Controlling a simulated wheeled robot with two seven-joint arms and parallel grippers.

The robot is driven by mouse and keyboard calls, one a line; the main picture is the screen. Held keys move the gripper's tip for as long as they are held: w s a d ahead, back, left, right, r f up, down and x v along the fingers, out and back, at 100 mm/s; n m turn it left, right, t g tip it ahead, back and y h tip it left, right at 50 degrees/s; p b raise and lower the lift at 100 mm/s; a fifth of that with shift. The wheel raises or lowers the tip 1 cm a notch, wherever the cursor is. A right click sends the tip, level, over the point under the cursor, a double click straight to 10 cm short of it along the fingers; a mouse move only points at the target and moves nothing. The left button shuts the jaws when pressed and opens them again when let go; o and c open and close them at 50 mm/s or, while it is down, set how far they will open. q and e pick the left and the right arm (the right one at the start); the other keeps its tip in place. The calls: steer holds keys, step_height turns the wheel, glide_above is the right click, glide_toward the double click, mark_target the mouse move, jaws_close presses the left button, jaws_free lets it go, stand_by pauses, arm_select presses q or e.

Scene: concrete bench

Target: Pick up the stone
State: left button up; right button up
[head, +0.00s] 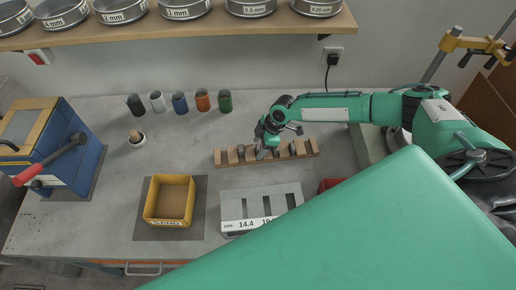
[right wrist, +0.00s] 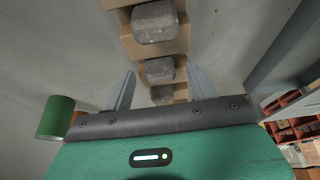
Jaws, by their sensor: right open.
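Several grey stones sit in a row in a wooden slotted rack (head: 230,160) on the bench; one stone (head: 292,148) shows right of my right gripper (head: 263,153). The gripper is over the rack, pointing down, and hides part of the row. In the right wrist view the right gripper (right wrist: 160,73) is open, its two fingers apart on either side of the rack line. A stone (right wrist: 159,69) shows between the fingertips, apart from both. Another stone (right wrist: 154,22) lies beyond, and one (right wrist: 162,92) is partly hidden by the gripper body. My left gripper is not in view.
A yellow bin (head: 170,218) stands on a dark mat. A grey slotted gauge (head: 262,205) lies in front of the rack. Several coloured cylinders (head: 203,100) stand behind to the left. A blue box (head: 62,150) with a red-handled lever is far left. A sieve shelf (head: 200,31) overhangs the back.

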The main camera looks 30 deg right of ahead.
steer(key=c, duration=1.1)
